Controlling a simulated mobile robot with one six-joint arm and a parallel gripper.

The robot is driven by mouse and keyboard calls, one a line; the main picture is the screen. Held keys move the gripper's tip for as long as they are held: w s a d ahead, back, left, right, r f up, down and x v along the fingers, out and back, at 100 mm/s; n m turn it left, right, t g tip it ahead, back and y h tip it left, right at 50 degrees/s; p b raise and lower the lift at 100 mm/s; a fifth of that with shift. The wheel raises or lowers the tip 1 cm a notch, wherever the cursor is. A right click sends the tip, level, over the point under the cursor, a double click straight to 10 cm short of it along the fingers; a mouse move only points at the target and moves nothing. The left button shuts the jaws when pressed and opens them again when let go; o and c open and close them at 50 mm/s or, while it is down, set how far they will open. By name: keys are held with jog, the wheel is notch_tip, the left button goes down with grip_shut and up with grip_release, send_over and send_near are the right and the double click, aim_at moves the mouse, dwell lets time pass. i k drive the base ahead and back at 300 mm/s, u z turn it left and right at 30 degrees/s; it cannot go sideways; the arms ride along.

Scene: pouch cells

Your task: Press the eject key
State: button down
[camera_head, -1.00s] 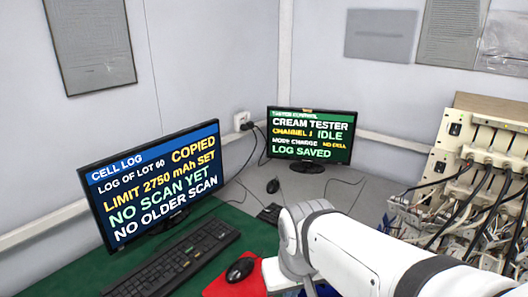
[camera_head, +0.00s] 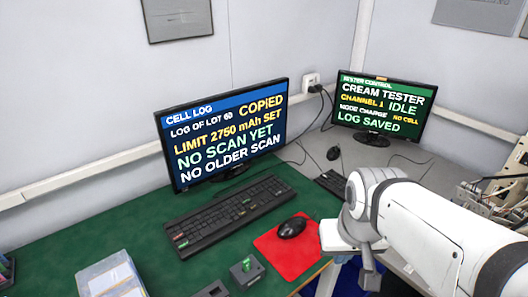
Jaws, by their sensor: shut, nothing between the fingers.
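I cannot make out a key labelled eject. A black keyboard (camera_head: 228,214) lies on the green mat before the cell log monitor (camera_head: 224,128), with a few coloured keys at its left end. A small dark keypad (camera_head: 331,184) lies near the tester monitor (camera_head: 383,107), partly behind my arm. A small box with a green button (camera_head: 246,271) stands at the front of the mat. My gripper (camera_head: 370,281) points down below my wrist, right of the red mouse pad and apart from the keys. It looks shut and empty.
A black mouse (camera_head: 292,228) lies on the red pad (camera_head: 278,255). Another mouse (camera_head: 333,153) is near the tester monitor. A pale box (camera_head: 110,277) stands at the front left. A wired rack (camera_head: 508,185) is at the right. The green mat (camera_head: 120,235) has free room left of the keyboard.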

aim_at(177, 238)
jog(key=u, duration=0.95)
jog(key=k, duration=0.4)
jog(key=u, duration=0.25)
jog(key=i, duration=0.45)
jog(key=u, duration=0.05)
